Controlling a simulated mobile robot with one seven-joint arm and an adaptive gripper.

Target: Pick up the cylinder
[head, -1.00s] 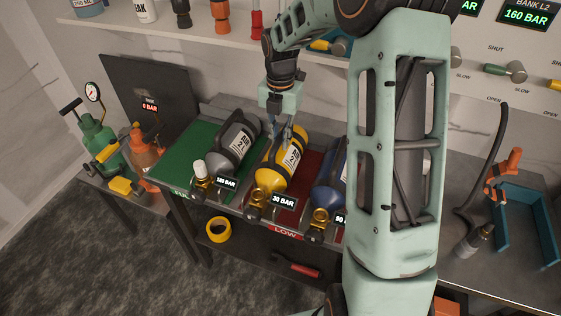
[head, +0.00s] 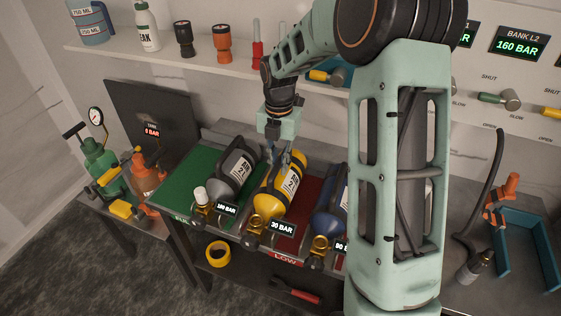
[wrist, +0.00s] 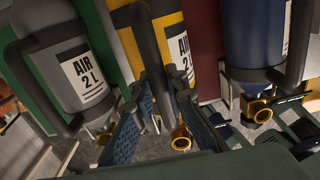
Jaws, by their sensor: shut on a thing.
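A yellow cylinder (head: 267,203) with a black handle and an "AIR 2 L" label lies on the rack between a grey cylinder (head: 224,184) and a blue cylinder (head: 326,222). A "30 BAR" tag shows by its brass valve. My gripper (head: 285,160) points down at the yellow cylinder and is shut on its black handle. In the wrist view the two fingers (wrist: 160,95) stand on either side of the handle, against the yellow cylinder (wrist: 176,45). The cylinder appears to rest on the rack. My arm hides part of the blue cylinder.
The rack has a green section (head: 186,181) at left and a red "LOW" section (head: 300,195). A shelf (head: 200,57) with bottles and torches runs above. A green pump (head: 99,160) stands at left, a blue tray (head: 525,240) at right. A yellow tape roll (head: 217,254) lies below.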

